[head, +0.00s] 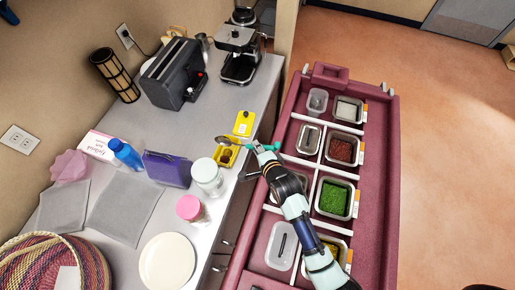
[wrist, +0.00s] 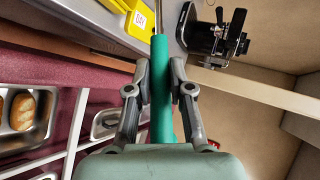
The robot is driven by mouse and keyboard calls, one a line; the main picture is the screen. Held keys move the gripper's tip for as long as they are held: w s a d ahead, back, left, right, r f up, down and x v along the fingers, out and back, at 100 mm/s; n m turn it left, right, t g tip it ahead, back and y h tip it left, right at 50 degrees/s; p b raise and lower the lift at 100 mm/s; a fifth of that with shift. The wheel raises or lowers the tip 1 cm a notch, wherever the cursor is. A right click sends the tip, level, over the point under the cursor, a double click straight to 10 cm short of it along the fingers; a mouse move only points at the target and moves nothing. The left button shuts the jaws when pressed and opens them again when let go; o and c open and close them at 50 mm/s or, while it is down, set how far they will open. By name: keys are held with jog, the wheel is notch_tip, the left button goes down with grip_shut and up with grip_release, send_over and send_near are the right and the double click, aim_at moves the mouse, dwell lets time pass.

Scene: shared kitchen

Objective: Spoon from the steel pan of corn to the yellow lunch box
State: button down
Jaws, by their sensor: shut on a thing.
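The spoon has a green handle (wrist: 160,115) and a metal bowl (head: 222,140). My gripper (head: 260,148) is shut on the green handle, as the wrist view (wrist: 160,82) also shows. In the head view the spoon's bowl is over or beside the far edge of the open yellow lunch box (head: 234,160) on the counter. Something brown lies in the box. Whether the spoon carries corn is too small to tell. The steel pan of corn (head: 347,247) is in the dark red cart, partly hidden by my arm.
The yellow lid (head: 244,123) lies just behind the lunch box. A white-lidded jar (head: 207,172), a pink-lidded jar (head: 190,208) and a purple case (head: 167,169) stand nearby. The cart (head: 384,180) holds several other food pans. A coffee machine (head: 240,55) stands at the back.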

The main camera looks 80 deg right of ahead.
jog(key=r+m+y+p, duration=0.1)
jog(key=p, duration=0.2)
jog(key=r+m+g+y+p, duration=0.1)
jog(key=p, duration=0.3)
jog(key=shift+w+d+m, duration=0.1)
jog(key=shift+d+m, duration=0.15)
jog(key=shift+m, duration=0.05)
jog(key=m+y+p, duration=0.1)
jog(key=p, duration=0.1)
jog(key=r+m+g+y+p, duration=0.1)
jog(key=p, duration=0.1)
jog(key=shift+d+p, duration=0.25)
jog(key=shift+p, duration=0.15)
jog(key=shift+w+d+m+y, duration=0.15)
jog(key=shift+m+y, duration=0.35)
jog(key=shift+y, duration=0.3)
jog(key=r+m+y, duration=0.2)
jog(key=d+r+m+y, duration=0.1)
jog(key=r+m+y, duration=0.1)
jog(key=y, duration=0.1)
jog(key=shift+d+r+y+b, duration=0.2)
jog(key=shift+r+y+b, duration=0.1)
jog(key=shift+r, duration=0.1)
